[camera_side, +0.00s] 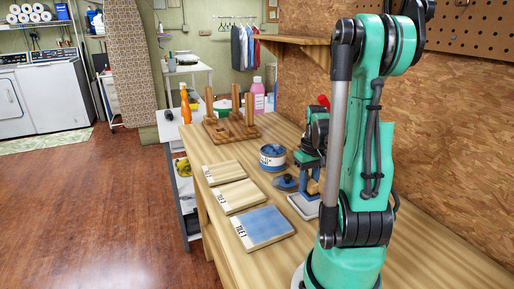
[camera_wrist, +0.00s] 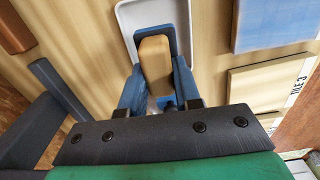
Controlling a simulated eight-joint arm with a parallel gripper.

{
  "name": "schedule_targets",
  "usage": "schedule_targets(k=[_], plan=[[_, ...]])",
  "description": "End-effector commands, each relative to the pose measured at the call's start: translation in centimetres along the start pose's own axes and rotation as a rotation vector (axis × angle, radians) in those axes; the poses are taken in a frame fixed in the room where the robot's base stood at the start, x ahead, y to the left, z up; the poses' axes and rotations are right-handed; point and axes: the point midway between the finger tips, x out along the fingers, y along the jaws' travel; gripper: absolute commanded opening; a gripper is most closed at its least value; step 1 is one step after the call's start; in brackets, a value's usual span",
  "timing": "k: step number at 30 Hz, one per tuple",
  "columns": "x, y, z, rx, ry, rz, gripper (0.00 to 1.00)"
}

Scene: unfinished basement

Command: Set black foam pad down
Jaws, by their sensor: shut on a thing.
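My gripper (camera_side: 312,182) has blue fingers, shut on a tan block-like handle (camera_wrist: 155,62). In the wrist view (camera_wrist: 158,85) the fingers press on both sides of the handle. A dark pad (camera_wrist: 142,38), which looks like the black foam pad, shows around the handle's far end. A pale grey tray (camera_wrist: 125,15) lies beneath it; the tray also shows in the side view (camera_side: 303,207). The pad is over the tray, but I cannot tell whether it touches. In the side view my fingers mostly hide the pad.
Three labelled boards lie along the bench's left edge; the nearest (camera_side: 264,226) has a blue face, the others (camera_side: 238,196) are bare. A blue-and-white tin (camera_side: 272,157) and dark round lid (camera_side: 285,182) stand close left of my gripper. A wooden peg rack (camera_side: 232,127) stands farther back.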

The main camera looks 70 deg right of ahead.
Motion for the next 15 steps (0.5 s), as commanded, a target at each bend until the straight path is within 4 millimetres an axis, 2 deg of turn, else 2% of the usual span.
schedule_targets(k=[6,15], plan=[[2.5,0.0,-0.1,0.0,0.0,0.0,0.0],[2.9,0.0,0.0,0.0,0.0,0.0,0.0]])
